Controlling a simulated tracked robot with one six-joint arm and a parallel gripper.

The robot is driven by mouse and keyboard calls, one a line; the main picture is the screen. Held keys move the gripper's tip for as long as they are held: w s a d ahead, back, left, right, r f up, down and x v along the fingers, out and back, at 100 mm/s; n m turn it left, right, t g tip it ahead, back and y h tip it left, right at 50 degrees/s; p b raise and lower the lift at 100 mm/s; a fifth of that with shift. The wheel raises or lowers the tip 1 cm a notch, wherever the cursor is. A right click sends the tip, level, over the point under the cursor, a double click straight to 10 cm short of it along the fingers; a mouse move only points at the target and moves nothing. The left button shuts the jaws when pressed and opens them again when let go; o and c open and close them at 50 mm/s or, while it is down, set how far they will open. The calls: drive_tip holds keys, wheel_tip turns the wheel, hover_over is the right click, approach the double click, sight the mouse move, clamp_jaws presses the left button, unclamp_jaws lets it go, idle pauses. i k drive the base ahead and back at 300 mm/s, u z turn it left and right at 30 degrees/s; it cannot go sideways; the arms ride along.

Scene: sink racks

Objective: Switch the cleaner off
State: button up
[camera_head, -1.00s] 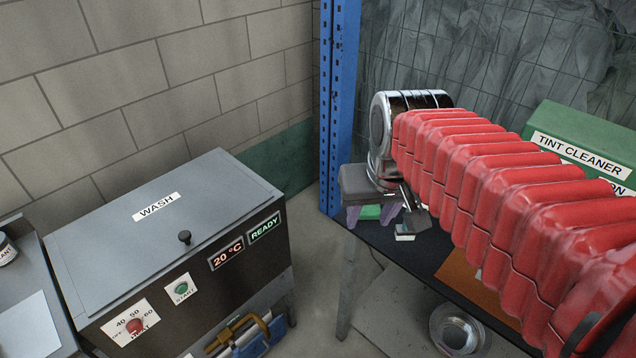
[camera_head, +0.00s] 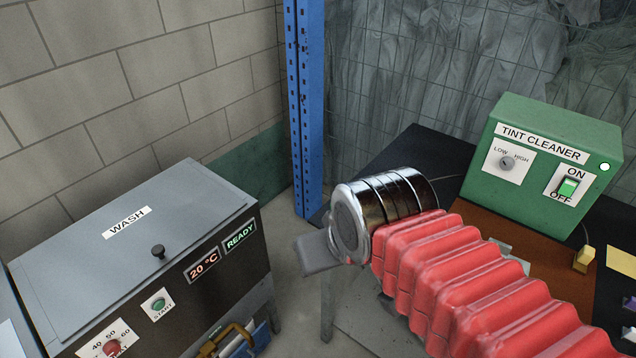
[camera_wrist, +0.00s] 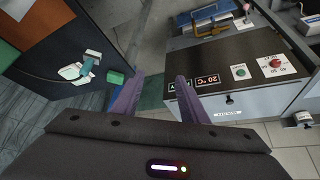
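The green tint cleaner (camera_head: 540,165) stands on the dark table at the right in the head view. Its front carries a LOW/HIGH knob (camera_head: 506,162), an ON/OFF rocker switch (camera_head: 569,187) with a bright green face, and a pale, lit-looking round lamp (camera_head: 604,167) near the top right corner. My gripper (camera_wrist: 160,78) is open and empty in the wrist view, its two purple fingers apart. In the head view my red-sleeved arm and silver wrist hide the fingers. The wrist is left of the cleaner, well apart from it.
The grey wash unit (camera_head: 150,230) stands at the left, with a gap of floor between it and the table (camera_head: 430,155). A blue post (camera_head: 304,110) rises behind. A yellow block (camera_head: 583,258) is in front of the cleaner.

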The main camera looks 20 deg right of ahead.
sight(568, 185)
drive_tip(key=z, duration=2.15)
